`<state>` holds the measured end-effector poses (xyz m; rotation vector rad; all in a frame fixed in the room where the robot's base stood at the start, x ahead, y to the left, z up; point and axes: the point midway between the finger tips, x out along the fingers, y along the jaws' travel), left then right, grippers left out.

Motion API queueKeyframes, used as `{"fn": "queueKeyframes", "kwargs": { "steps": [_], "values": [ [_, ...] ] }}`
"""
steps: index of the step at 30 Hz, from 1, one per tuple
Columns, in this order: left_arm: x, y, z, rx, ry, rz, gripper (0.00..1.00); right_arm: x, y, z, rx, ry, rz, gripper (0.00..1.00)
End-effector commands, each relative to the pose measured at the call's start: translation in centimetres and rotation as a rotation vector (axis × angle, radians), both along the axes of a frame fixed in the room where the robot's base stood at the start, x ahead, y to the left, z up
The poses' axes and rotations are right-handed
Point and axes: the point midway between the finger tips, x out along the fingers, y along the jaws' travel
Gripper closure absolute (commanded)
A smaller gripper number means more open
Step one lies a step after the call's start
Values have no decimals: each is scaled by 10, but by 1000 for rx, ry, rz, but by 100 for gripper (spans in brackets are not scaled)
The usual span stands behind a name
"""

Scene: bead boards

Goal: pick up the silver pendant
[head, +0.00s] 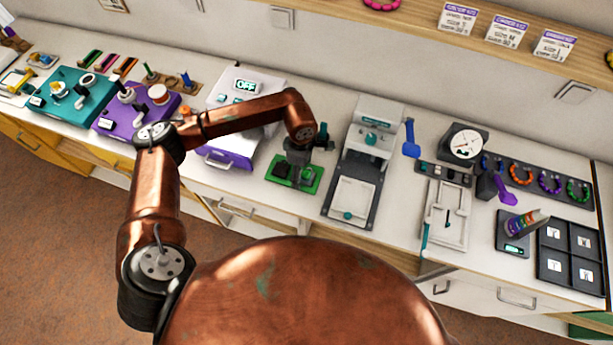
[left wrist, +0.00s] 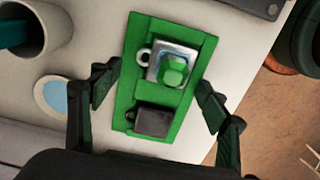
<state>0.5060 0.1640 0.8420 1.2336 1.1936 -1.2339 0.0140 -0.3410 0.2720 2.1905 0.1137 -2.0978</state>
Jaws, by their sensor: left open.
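The silver pendant (left wrist: 158,72), a square silver frame with a side loop and a green faceted stone, lies on a green board (left wrist: 131,88) in the left wrist view. A dark grey block (left wrist: 153,122) with a small loop sits beside it on the board. My left gripper (left wrist: 158,88) is open, with its fingers on either side of the board and nothing between them touching the pendant that I can see. In the head view the left gripper (head: 298,166) is over the green board (head: 313,183) and hides the pendant. My right gripper is not in view.
A cup (left wrist: 30,35) and a pale blue disc (left wrist: 58,97) lie left of the board in the wrist view. In the head view a purple-and-white machine (head: 236,150) stands left, and a grey press (head: 352,195) stands close on the right. The counter's front edge is near.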

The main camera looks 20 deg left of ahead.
Motion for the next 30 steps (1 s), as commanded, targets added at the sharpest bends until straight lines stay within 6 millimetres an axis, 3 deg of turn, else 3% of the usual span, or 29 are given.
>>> {"fn": "queueKeyframes", "kwargs": {
  "steps": [3, 22, 30],
  "values": [
    [0, 0, 1, 0, -1, 0, 31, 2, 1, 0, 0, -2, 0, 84],
    [0, 0, 1, 0, -1, -1, 74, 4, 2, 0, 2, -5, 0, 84],
    [0, 0, 2, 0, -1, -1, 75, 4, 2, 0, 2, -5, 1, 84]
  ]
}}
